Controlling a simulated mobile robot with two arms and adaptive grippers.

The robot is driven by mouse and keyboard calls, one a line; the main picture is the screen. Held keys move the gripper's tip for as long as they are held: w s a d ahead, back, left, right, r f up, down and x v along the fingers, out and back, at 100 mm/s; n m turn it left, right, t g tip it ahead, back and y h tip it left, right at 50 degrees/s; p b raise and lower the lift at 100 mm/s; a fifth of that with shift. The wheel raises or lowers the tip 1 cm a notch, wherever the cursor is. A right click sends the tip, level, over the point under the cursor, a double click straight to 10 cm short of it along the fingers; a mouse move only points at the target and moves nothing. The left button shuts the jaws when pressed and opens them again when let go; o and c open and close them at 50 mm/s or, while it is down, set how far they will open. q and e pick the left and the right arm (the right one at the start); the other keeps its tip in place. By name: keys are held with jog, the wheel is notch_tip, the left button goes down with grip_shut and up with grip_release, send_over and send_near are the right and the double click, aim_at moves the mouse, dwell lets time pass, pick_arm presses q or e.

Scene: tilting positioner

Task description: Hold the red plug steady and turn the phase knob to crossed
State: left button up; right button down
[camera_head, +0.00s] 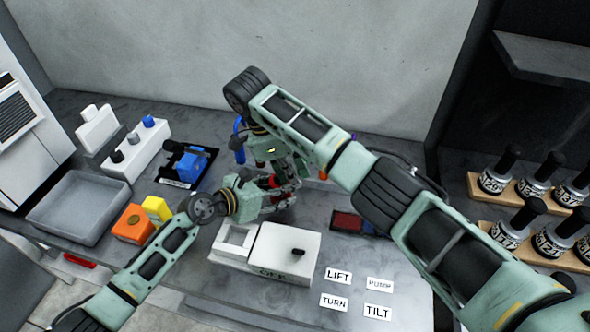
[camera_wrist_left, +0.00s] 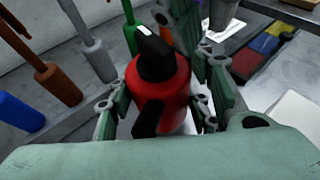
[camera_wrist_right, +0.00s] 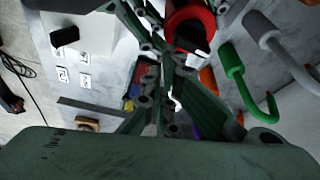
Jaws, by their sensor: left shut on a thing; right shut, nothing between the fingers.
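The red plug (camera_head: 275,181) is partly hidden by my grippers in the head view. In the left wrist view the red plug (camera_wrist_left: 172,92) stands between the fingers of my left gripper (camera_wrist_left: 158,112), which is shut on it. A black knob (camera_wrist_left: 155,56) with a white mark sits on its top. My right gripper (camera_wrist_right: 166,66) is shut and empty, close beside the knob. In the right wrist view the red plug (camera_wrist_right: 192,16) and the knob (camera_wrist_right: 190,40) show just beyond its fingertips. I cannot tell whether they touch the knob, nor read any phase marking.
A white box (camera_head: 285,248) with a black knob and cards such as LIFT (camera_head: 338,276) lie in front. A grey tray (camera_head: 78,212) and orange block (camera_head: 133,222) are at left. Coloured rods, one green (camera_wrist_right: 232,62), stand near the plug. Bottles (camera_head: 500,172) fill the right shelf.

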jog(key=m, duration=0.1)
jog(key=a+m+g, duration=0.1)
jog(key=m, duration=0.1)
jog(key=s+a+m, duration=0.1)
jog(key=shift+m+g, duration=0.3)
dwell(0.4)
dwell(0.3)
